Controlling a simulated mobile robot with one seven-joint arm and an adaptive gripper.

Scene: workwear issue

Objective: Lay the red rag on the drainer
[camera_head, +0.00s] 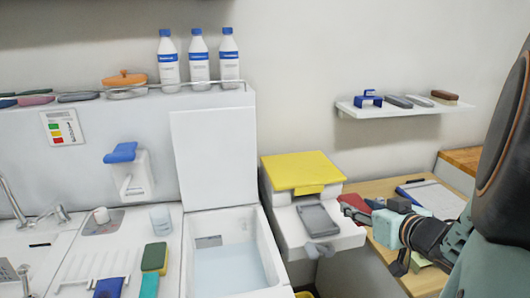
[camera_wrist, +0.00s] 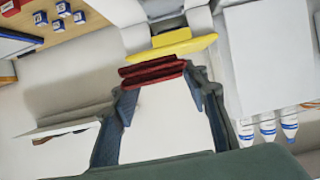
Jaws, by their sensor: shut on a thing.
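The red rag (camera_wrist: 152,74) is pinched folded between the fingertips of my gripper (camera_wrist: 160,82) in the wrist view. In the head view the rag (camera_head: 354,202) shows as a dark red piece at the tip of my gripper (camera_head: 366,211), at the right, beside the white machine with the yellow top. The gripper is shut on the rag and holds it over or near the wooden desk; its exact height is unclear. The drainer appears to be the white ribbed rack (camera_head: 90,266) on the counter at the lower left, far from my gripper. A blue item lies at its front.
Between gripper and rack stand the white machine with the yellow lid (camera_head: 302,170) and an open basin (camera_head: 268,245) with a raised lid (camera_head: 217,155). A green-yellow sponge (camera_head: 154,257) and a clear cup (camera_head: 161,218) stand near the rack. A wall shelf (camera_head: 400,109) hangs above the desk.

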